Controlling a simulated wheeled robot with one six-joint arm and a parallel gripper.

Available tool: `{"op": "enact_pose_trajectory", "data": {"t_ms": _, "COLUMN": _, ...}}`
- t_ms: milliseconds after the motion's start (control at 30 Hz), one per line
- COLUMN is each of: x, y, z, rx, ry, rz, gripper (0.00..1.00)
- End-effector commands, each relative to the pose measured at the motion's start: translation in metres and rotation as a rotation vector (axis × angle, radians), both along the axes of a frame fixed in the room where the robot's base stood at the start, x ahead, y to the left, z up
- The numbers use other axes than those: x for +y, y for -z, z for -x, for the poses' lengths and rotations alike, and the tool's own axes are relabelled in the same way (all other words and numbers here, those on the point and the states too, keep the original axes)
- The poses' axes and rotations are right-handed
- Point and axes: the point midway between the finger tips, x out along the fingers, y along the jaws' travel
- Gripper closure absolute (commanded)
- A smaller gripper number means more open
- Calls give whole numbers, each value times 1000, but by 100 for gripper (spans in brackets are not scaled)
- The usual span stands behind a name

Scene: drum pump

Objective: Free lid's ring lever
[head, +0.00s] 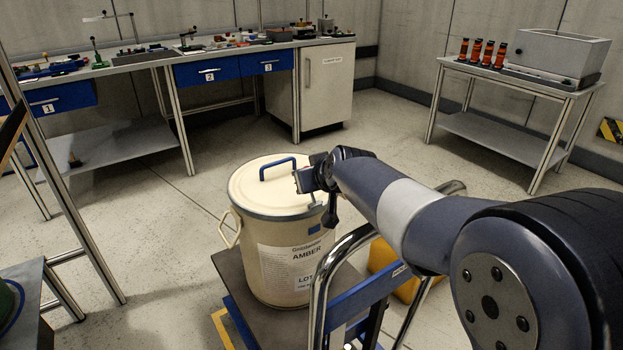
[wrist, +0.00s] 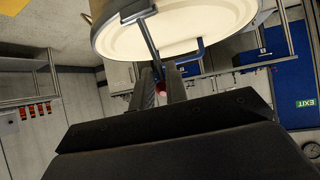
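The cream drum (head: 285,262) stands upright on a dark platform. Its pale lid (head: 250,195) has a blue handle (head: 278,168) and a grey clamping ring around the rim. The lid also shows at the top of the wrist view (wrist: 185,40). The ring lever (wrist: 147,40) is a grey bar that crosses the rim and runs down towards my fingers. My gripper (wrist: 162,82) is at the lever's end, with a small red spot between the fingers. In the head view my gripper (head: 303,182) is at the lid's right edge. Whether the fingers touch the lever cannot be told.
The platform (head: 235,285) belongs to a trolley with a curved metal handle (head: 325,270) close below my arm. A yellow container (head: 400,265) stands behind it. A long workbench (head: 220,55) and a side table (head: 520,80) stand farther back, with open floor between.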

Motion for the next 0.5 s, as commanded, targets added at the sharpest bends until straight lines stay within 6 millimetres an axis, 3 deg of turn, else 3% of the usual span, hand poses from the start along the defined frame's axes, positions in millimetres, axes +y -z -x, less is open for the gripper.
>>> {"op": "enact_pose_trajectory", "data": {"t_ms": 167, "x": 0, "y": 0, "z": 0, "rx": 0, "ry": 0, "rz": 0, "gripper": 71}}
{"op": "enact_pose_trajectory", "data": {"t_ms": 500, "x": -1, "y": -3, "z": 3, "rx": 0, "ry": 0, "rz": 0, "gripper": 71}}
